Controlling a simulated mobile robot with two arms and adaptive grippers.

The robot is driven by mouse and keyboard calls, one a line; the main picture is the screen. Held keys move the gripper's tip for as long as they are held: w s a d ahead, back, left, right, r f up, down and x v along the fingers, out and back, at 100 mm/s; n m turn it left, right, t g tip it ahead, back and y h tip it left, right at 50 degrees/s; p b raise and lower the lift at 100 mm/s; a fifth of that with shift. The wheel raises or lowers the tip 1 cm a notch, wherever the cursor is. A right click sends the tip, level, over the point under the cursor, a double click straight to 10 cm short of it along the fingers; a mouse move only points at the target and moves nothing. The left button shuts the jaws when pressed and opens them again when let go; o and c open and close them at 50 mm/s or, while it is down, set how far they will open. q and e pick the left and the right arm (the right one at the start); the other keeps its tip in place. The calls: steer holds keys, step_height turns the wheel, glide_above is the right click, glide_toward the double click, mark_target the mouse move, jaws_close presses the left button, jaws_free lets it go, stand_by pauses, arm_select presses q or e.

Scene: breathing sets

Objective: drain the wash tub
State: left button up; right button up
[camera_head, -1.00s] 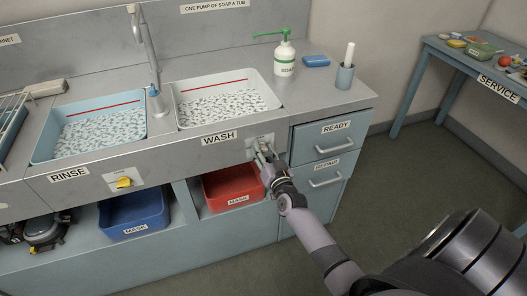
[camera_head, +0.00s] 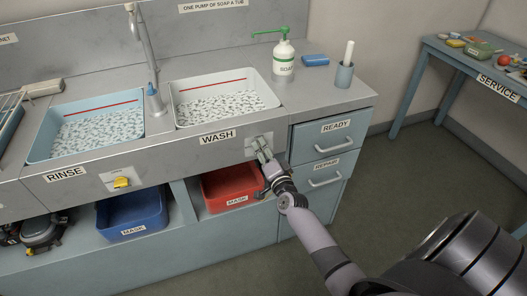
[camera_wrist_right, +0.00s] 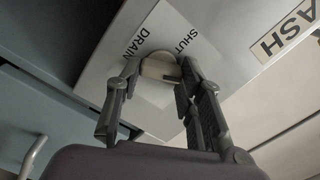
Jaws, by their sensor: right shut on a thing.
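The wash tub (camera_head: 273,101) is a white basin set in the counter, with a red line on its back wall and white, speckled contents. Below it, on the front panel beside the WASH label, is its drain plate (camera_head: 249,151). The right wrist view shows this plate (camera_wrist_right: 203,22) with the words SHUT and DRAIN around a pale rounded knob (camera_wrist_right: 160,67). My right gripper (camera_head: 265,152) is at the plate, its fingers (camera_wrist_right: 158,75) closed on either side of the knob. The fingers hide part of the knob, so its exact setting is unclear. My left gripper is out of view.
The blue rinse tub (camera_head: 38,148) with a yellow knob (camera_head: 121,182) is to the left. A soap pump (camera_head: 283,62), blue sponge (camera_head: 316,60) and cup (camera_head: 344,76) stand on the counter. Red (camera_head: 232,187) and blue (camera_head: 133,215) bins sit below. Drawers (camera_head: 327,140) are right of my gripper.

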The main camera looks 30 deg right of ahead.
steer(key=shift+m, duration=0.3)
steer(key=o, duration=1.2)
steer(key=shift+c, duration=0.2)
steer(key=v, duration=1.2)
steer(key=shift+f, duration=0.1)
